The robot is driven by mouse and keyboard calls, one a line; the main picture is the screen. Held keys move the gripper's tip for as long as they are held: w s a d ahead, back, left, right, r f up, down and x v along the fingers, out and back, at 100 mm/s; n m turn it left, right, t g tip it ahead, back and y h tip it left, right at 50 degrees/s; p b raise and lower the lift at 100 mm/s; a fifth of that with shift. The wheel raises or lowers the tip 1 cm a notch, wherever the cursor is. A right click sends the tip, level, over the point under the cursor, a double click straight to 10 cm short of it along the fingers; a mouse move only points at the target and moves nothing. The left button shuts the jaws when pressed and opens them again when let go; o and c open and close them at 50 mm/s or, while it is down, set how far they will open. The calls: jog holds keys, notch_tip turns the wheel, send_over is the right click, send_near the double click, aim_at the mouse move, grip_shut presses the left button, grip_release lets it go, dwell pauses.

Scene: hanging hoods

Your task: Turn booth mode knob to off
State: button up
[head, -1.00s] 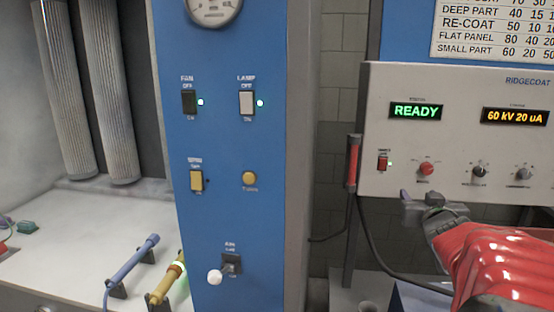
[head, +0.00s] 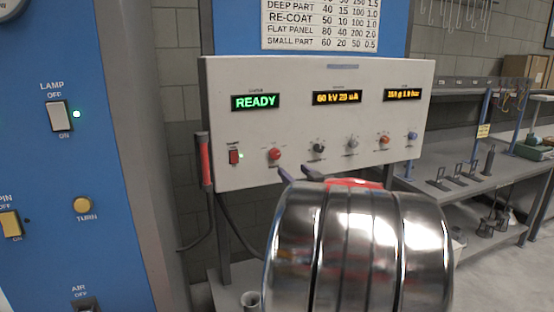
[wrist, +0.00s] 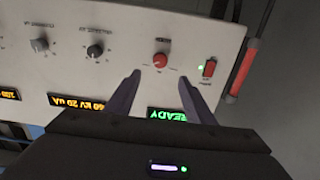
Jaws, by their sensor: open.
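The control panel (head: 310,100) is a pale box with a green READY display and two amber displays. A red round knob (head: 275,154) sits low on its left part, right of a red rocker switch (head: 234,157). Its label is too small to read, so I cannot confirm it is the booth mode knob or tell its setting. My gripper (head: 297,174) is just below the panel face, mostly hidden behind my shiny arm link. In the wrist view, which is upside down, my gripper (wrist: 160,80) is open and empty, its fingers pointing toward the red knob (wrist: 161,60), apart from it.
A red-handled item (head: 205,160) hangs at the panel's left edge. A blue booth column (head: 85,150) with switches stands left; a grey shelf (head: 480,165) stands right.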

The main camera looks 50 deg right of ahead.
aim_at(276, 156)
jog(key=x, duration=1.3)
jog(key=shift+w, duration=0.1)
jog(key=shift+c, duration=0.5)
jog(key=c, duration=1)
jog(key=shift+o, duration=0.2)
jog(key=shift+n, duration=0.5)
jog(key=n, duration=1.1)
